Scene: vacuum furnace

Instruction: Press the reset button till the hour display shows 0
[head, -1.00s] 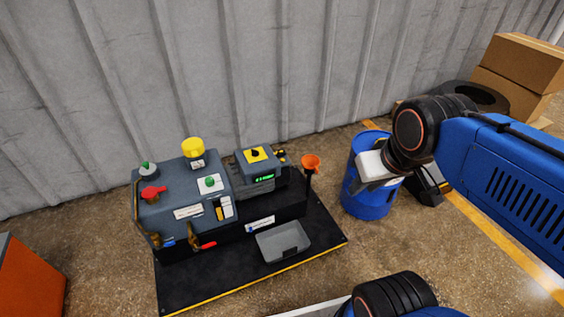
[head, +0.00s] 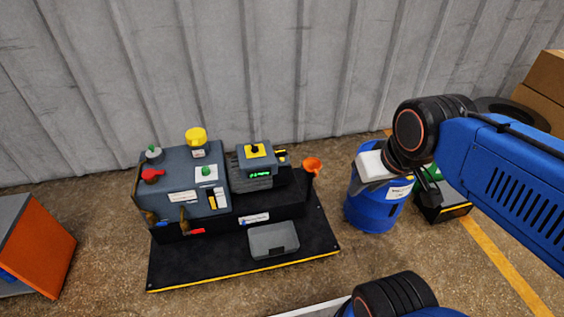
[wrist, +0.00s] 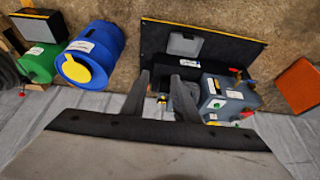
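The grey machine (head: 180,185) stands on a black base plate at left centre in the head view. A small unit on it carries a display (head: 259,174) with green digits too small to read. A yellow plate with a black knob (head: 254,150) tops that unit. A green button (head: 206,171) sits on a white plate on the main body. I cannot tell which control is the reset button. The machine also shows upside down in the wrist view (wrist: 222,98). My gripper (wrist: 160,80) is open and empty, apart from the machine; in the head view my arm is at the right.
A blue drum (head: 372,212) stands right of the machine, near my arm, with a green container (head: 437,190) beyond it. An orange cabinet (head: 45,245) is at far left, cardboard boxes (head: 550,100) at far right. A grey tray (head: 273,240) lies on the base plate.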

